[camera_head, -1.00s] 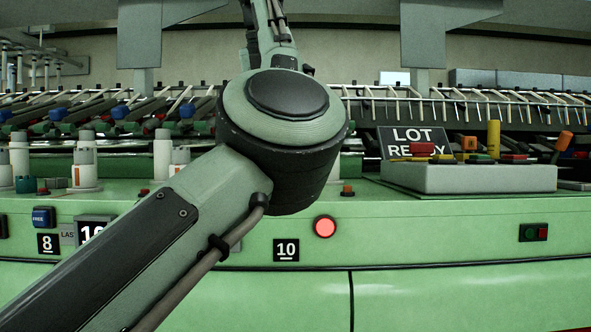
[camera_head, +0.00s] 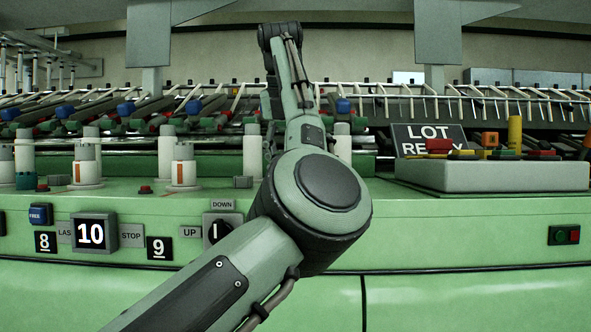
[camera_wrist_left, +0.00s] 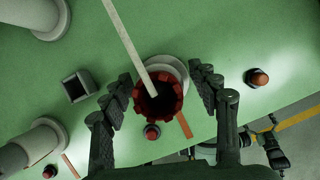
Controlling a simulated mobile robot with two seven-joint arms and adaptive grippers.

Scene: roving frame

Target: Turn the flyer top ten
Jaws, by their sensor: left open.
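In the left wrist view a red toothed ring top (camera_wrist_left: 137,109) with a dark hollow middle sits over a pale cylinder, with a pale rod running down to it from above. I take it for the flyer top; no number shows beside it there. My left gripper (camera_wrist_left: 163,97) is open, one finger on each side of the red top. Contact cannot be told. In the head view my left arm covers the middle of the machine, and the gripper and the red top cannot be made out. My right gripper is not in view.
The green machine front carries number plates eight (camera_head: 45,243) and nine (camera_head: 159,248) and a display reading 10 (camera_head: 91,233). White cylinders (camera_head: 183,168) stand along its top. A grey box (camera_head: 492,176) stands at right before a LOT READY sign (camera_head: 428,136).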

